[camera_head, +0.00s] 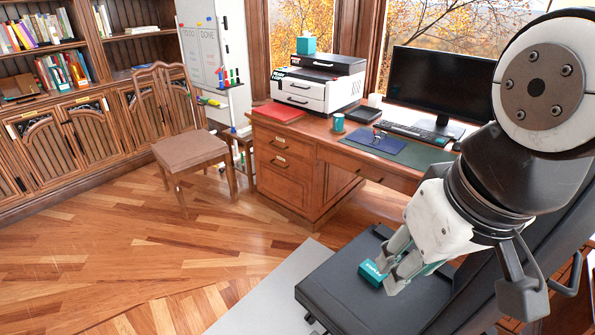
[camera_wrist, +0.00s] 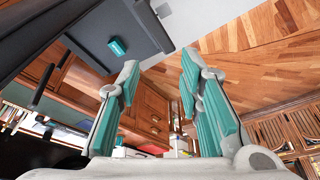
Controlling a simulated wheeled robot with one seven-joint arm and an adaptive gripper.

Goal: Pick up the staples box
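The staples box (camera_head: 371,273) is a small teal box with pale lettering. It lies on the black seat of the office chair (camera_head: 335,292). In the wrist view the staples box (camera_wrist: 117,47) shows on the dark seat, beyond the fingertips and left of the gap between them. My gripper (camera_head: 391,267) is beside the box in the head view, its fingers pointing down toward the seat. In the wrist view my gripper (camera_wrist: 160,67) has its two teal-padded fingers spread, with nothing between them. The box looks apart from the fingers.
The chair's backrest and armrest rise close to my arm at the right. A wooden desk (camera_head: 288,185) stands behind, with a printer (camera_head: 318,85), a monitor (camera_head: 440,82) and a mug (camera_head: 338,122). A wooden chair (camera_head: 187,150) and open floor are at the left.

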